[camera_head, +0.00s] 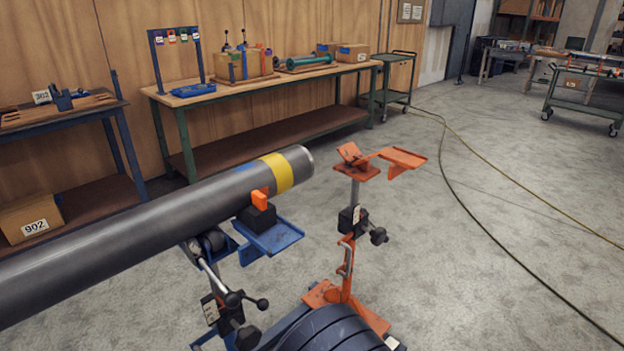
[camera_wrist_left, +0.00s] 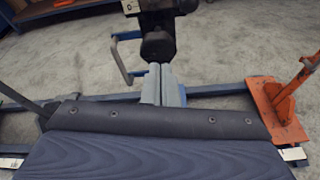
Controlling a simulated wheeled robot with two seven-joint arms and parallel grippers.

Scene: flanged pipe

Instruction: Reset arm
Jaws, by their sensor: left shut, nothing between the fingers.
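The dark grey pipe (camera_head: 150,222) with a yellow band (camera_head: 276,172) near its end runs in from the left in the head view. It lies over a blue stand (camera_head: 270,238) with a small tray and black knobs. An orange stand (camera_head: 352,172) with a V-shaped top and a tray stands to its right, apart from the pipe end. Its orange foot also shows in the left wrist view (camera_wrist_left: 277,110). My left gripper (camera_wrist_left: 161,84) is shut and empty in the left wrist view, low over the floor near the blue stand's frame. My right gripper is not in view.
A long workbench (camera_head: 265,82) with tools stands along the wooden wall. A blue bench (camera_head: 62,108) is at left, with a box (camera_head: 30,218) on its lower shelf. A cart (camera_head: 588,92) is at far right. Cables (camera_head: 475,212) cross the otherwise open floor at right.

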